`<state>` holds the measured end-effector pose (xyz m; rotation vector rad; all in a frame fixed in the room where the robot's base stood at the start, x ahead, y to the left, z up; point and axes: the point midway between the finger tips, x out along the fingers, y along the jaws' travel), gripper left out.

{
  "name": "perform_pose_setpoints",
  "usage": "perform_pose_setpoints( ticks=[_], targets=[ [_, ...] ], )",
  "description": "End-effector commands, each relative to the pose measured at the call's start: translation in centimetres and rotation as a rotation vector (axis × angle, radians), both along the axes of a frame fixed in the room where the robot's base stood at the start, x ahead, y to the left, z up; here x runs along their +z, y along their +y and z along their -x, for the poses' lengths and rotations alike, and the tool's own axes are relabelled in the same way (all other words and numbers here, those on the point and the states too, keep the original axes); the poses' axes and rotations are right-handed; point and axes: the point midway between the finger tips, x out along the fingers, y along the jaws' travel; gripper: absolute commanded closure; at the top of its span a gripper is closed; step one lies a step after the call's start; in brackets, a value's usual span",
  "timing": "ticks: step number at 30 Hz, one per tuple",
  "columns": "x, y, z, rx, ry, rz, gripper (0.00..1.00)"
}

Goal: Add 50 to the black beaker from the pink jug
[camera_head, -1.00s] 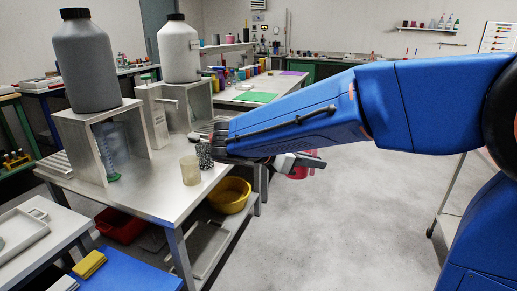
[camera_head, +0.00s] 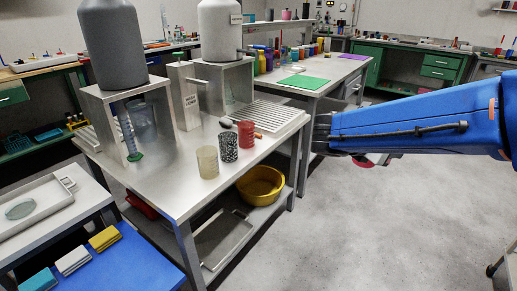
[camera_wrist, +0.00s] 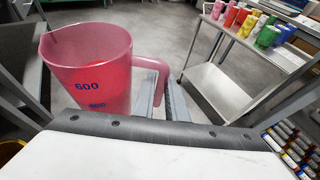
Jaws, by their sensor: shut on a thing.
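The pink jug (camera_wrist: 88,68) is in the wrist view, roughly upright, with blue "600" on its wall. My gripper (camera_wrist: 160,98) is shut on its handle, at the jug's right side. In the head view only a small red bit of the jug (camera_head: 363,161) shows below my arm, to the right of the table. The black beaker (camera_head: 228,147) is dark and speckled. It stands upright on the metal table (camera_head: 178,190) near its front right edge, between a cream beaker and a red one. How full the jug is, and the beaker's inside, I cannot tell.
The cream beaker (camera_head: 207,162) and red beaker (camera_head: 246,134) stand close beside the black one. Small items lie behind them. Large grey (camera_head: 112,45) and white (camera_head: 220,30) bottles stand on metal stands. A yellow bowl (camera_head: 261,185) sits on the lower shelf. Floor right of the table is clear.

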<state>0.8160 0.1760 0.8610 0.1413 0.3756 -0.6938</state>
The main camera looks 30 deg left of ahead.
Motion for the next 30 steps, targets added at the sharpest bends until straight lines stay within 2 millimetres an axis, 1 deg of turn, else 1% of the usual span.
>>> perform_pose_setpoints(
  ticks=[1, 5, 6, 8, 9, 11, 12, 15, 18, 21, 24, 27, 30],
  targets=[
    [-0.4, 2.3, -0.5, 0.064, -0.001, 0.000, 1.00],
    [-1.3, 7.9, -1.5, 0.220, -0.001, 0.000, 1.00],
    [-1.5, 9.6, -1.6, 0.268, -0.001, -0.001, 1.00],
    [-2.0, 12.2, -1.7, 0.337, -0.001, -0.001, 1.00],
    [-2.3, 14.0, -1.7, 0.385, -0.001, -0.001, 1.00],
    [-2.8, 16.5, -1.6, 0.454, -0.001, -0.002, 1.00],
    [-3.2, 18.2, -1.4, 0.498, -0.001, -0.002, 1.00],
    [-4.0, 22.0, -0.8, 0.600, -0.001, -0.003, 1.00],
    [-4.6, 25.0, -0.1, 0.683, -0.002, -0.003, 1.00],
    [-5.1, 27.3, 0.5, 0.743, -0.002, -0.003, 1.00],
    [-5.4, 28.5, 0.9, 0.779, -0.003, -0.004, 1.00],
    [-5.5, 29.2, 1.1, 0.797, -0.003, -0.005, 1.00],
    [-5.6, 29.3, 1.1, 0.801, -0.003, -0.006, 1.00]
  ],
)
